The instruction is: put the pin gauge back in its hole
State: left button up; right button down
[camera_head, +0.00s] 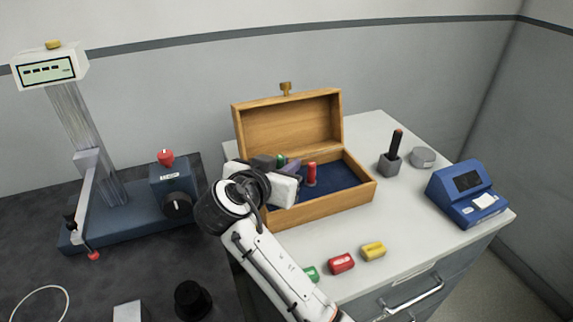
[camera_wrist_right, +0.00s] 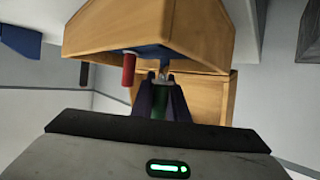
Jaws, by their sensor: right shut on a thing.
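The wooden box (camera_head: 322,204) stands open on the light cabinet top, with a dark blue lining (camera_head: 340,178). My right gripper (camera_head: 287,165) is over the left part of the box. It is shut on a green-handled pin gauge (camera_head: 281,160). In the right wrist view the green handle (camera_wrist_right: 160,103) sits between the fingers (camera_wrist_right: 162,82), and a metal tip (camera_wrist_right: 163,70) points toward the blue lining. I cannot tell whether the tip touches the lining. A red pin gauge (camera_head: 311,174) stands upright in the box beside the gripper. The hole is hidden. My left gripper is not in view.
Green, red (camera_head: 341,263) and yellow (camera_head: 373,251) blocks lie in front of the box. A grey holder with a dark pin (camera_head: 390,165), a round grey piece (camera_head: 422,157) and a blue device (camera_head: 470,193) are at right. A measuring stand (camera_head: 125,210) is at left.

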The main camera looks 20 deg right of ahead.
jog(key=shift+f+b, duration=1.05)
jog(key=shift+f, duration=0.4)
jog(key=c, duration=1.6)
grip_release()
jog(key=shift+s, duration=0.15)
jog(key=shift+c, duration=0.2)
jog(key=shift+a, duration=0.1)
jog(key=shift+r, duration=0.35)
notch_tip(320, 180, up, 10)
jog(key=shift+d, duration=0.3)
jog(key=shift+s+f, duration=0.1)
jog(key=shift+f, duration=0.05)
